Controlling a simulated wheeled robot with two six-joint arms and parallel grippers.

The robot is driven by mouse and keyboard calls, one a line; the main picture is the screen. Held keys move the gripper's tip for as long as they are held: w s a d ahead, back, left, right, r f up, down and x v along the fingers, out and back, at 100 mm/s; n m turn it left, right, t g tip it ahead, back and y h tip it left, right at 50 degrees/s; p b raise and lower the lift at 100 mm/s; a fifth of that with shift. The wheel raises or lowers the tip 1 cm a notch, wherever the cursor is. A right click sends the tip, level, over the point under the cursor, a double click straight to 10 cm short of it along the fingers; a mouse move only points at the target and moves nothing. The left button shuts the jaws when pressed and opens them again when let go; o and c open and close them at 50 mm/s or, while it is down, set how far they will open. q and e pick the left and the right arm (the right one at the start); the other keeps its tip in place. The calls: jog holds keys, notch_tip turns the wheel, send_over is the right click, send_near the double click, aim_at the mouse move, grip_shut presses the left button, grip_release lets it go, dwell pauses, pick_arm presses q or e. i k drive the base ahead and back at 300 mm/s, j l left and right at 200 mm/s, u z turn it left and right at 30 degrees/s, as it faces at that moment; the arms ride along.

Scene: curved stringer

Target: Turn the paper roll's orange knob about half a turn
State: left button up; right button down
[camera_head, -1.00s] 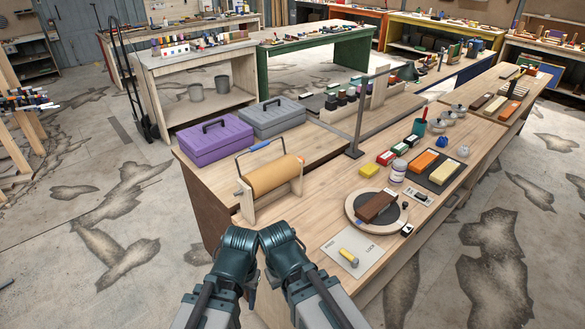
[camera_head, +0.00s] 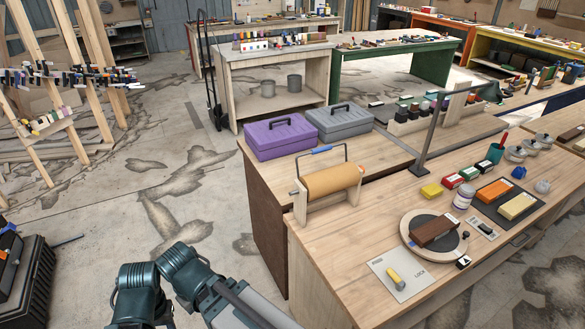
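The paper roll (camera_head: 332,181) is a tan cylinder lying in a wooden stand on the near workbench, left of its middle. A small orange knob (camera_head: 361,168) shows at the roll's right end, partly hidden by the stand. A thin axle end (camera_head: 293,192) sticks out on the left. A wire frame with a blue grip (camera_head: 321,150) rises behind the roll. Only dark teal joints and grey links of my two arms show, at the bottom left, apart from the bench and the roll. No gripper fingers are visible.
A purple toolbox (camera_head: 281,138) and a grey toolbox (camera_head: 338,122) stand behind the roll. To its right are a round turntable (camera_head: 412,244) with a brown block, a white card (camera_head: 377,265) and a dark post (camera_head: 432,130). Floor left of the bench is open.

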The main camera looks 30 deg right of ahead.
aim_at(334, 179)
jog(key=l+u, duration=0.15)
jog(key=l, duration=0.15)
jog(key=k+l+u, duration=0.15)
jog(key=k+l, duration=0.15)
jog(key=l, duration=0.35)
jog(key=k+l, duration=0.15)
jog(key=l, duration=0.35)
jog(key=k+l, duration=0.2)
jog(key=l, duration=0.3)
jog(key=k+l, duration=0.15)
jog(key=l, duration=0.35)
jog(key=k+l, duration=0.15)
jog(key=l, duration=0.3)
jog(key=k+l, duration=0.15)
jog(key=l, duration=0.35)
jog(key=k+l, duration=0.15)
jog(key=l, duration=0.35)
jog(key=k+l, duration=0.2)
jog(key=l, duration=0.3)
